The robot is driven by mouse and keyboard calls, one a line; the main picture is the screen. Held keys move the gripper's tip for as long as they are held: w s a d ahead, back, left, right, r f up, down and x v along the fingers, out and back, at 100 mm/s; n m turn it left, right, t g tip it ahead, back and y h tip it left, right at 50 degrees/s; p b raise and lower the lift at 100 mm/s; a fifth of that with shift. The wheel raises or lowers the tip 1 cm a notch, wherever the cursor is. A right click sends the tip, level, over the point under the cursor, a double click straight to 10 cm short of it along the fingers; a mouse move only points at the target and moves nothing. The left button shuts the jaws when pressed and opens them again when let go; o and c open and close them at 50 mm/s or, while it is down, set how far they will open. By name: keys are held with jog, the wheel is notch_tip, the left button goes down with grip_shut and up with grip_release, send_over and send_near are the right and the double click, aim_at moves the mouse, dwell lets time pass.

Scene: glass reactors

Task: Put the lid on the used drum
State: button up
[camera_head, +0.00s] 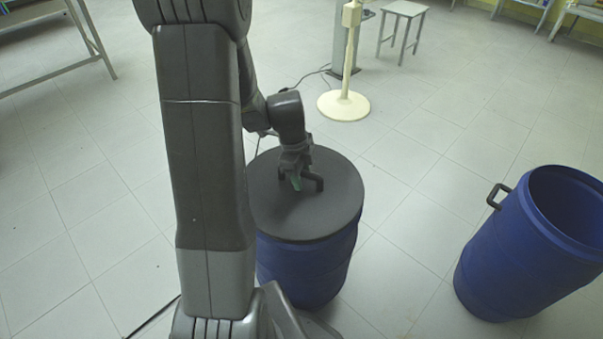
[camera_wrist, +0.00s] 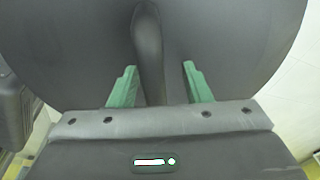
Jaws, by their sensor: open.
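A round dark grey lid (camera_head: 335,205) lies flat on top of a blue drum (camera_head: 310,268) at the middle of the head view. My gripper (camera_head: 306,184) points down at the middle of the lid, with its jaws apart. In the wrist view my gripper's green fingers (camera_wrist: 160,75) stand either side of a dark raised handle (camera_wrist: 148,45) on the lid (camera_wrist: 85,50). I cannot tell whether the fingers touch it. A second blue drum (camera_head: 500,258), with an open top and no lid, stands at the right. The pictures do not label which drum is the used one.
A cream post on a round base (camera_head: 343,105) stands behind the lidded drum, with a cable on the floor nearby. A small stool (camera_head: 403,12) is further back. Tiled floor lies free between the drums.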

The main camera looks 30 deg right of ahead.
notch_tip(320, 180, up, 14)
jog(key=w+a+p, duration=0.1)
jog(key=p, duration=0.1)
jog(key=shift+a+f, duration=0.15)
jog(key=shift+a, duration=0.25)
jog(key=shift+f, duration=0.1)
jog(key=f, duration=0.4)
jog(key=d+f+b, duration=0.1)
jog(key=f, duration=0.3)
jog(key=s+f+b, duration=0.1)
jog(key=f, duration=0.4)
jog(key=shift+d+f, duration=0.1)
jog(key=shift+d, duration=0.3)
jog(key=shift+r+p, duration=1.05)
jog(key=shift+p, duration=0.1)
jog(key=shift+f, duration=0.1)
